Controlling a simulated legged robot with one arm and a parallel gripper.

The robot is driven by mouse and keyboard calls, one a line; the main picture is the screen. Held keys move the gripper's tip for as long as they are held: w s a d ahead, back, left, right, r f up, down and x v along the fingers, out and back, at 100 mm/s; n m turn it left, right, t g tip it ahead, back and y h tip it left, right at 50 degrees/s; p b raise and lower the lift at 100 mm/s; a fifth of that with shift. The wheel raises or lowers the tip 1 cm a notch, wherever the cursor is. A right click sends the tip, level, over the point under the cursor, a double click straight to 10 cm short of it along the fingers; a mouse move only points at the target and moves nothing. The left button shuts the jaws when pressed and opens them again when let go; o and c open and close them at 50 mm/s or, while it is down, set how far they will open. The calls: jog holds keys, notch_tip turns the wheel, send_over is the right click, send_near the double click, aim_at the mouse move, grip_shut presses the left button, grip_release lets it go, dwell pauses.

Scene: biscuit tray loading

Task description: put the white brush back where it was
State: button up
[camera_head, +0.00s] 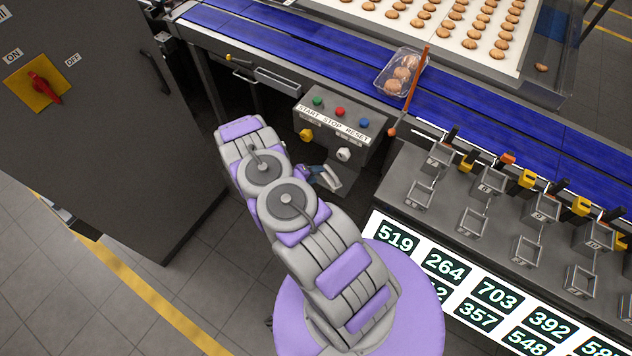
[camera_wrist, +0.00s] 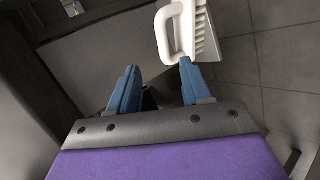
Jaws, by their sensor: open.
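The white brush (camera_wrist: 178,32) shows at the top of the wrist view, with a looped handle on its left side and a row of bristles on its right. My gripper (camera_wrist: 159,68) is open and empty, with blue fingers spread apart. The brush lies just beyond the fingertips, its lower end close to the right finger; I cannot tell whether they touch. What bears the brush is unclear. In the head view my gripper (camera_head: 319,176) is partly hidden by my arm, below the button box, and the brush cannot be made out with certainty.
The button box (camera_head: 340,120) stands close above my gripper. A dark cabinet (camera_head: 90,110) is at the left. The blue conveyor (camera_head: 300,48) carries a clear tray (camera_head: 386,82) of biscuits. A row of weighing hoppers (camera_head: 470,222) is at the right. Floor (camera_head: 150,290) is open at lower left.

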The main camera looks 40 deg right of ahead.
jog(key=w+a+r+t+y, duration=0.55)
jog(key=w+a+r, duration=0.65)
jog(key=w+a, duration=0.3)
jog(key=a+r+n+y, duration=0.1)
jog(key=a+r+y, duration=0.6)
jog(key=a+r, duration=0.9)
jog(key=s+a+r+n+g+y, duration=0.2)
jog(key=s+a+r, duration=0.2)
jog(key=s+r, duration=1.2)
jog(key=s+d+r+g+h, duration=0.1)
jog(key=s+d, duration=0.1)
jog(key=s, duration=0.7)
jog(key=s+d+r+m+g+h, duration=0.1)
jog(key=s+d+r+g, duration=0.1)
jog(key=s, duration=0.7)
jog(key=s+d+r+m+g+h, duration=0.1)
jog(key=s+d+r, duration=0.1)
jog(key=s, duration=0.7)
jog(key=shift+s+d+g+h, duration=0.2)
jog(key=shift+d+g+h, duration=0.15)
jog(key=shift+d, duration=0.4)
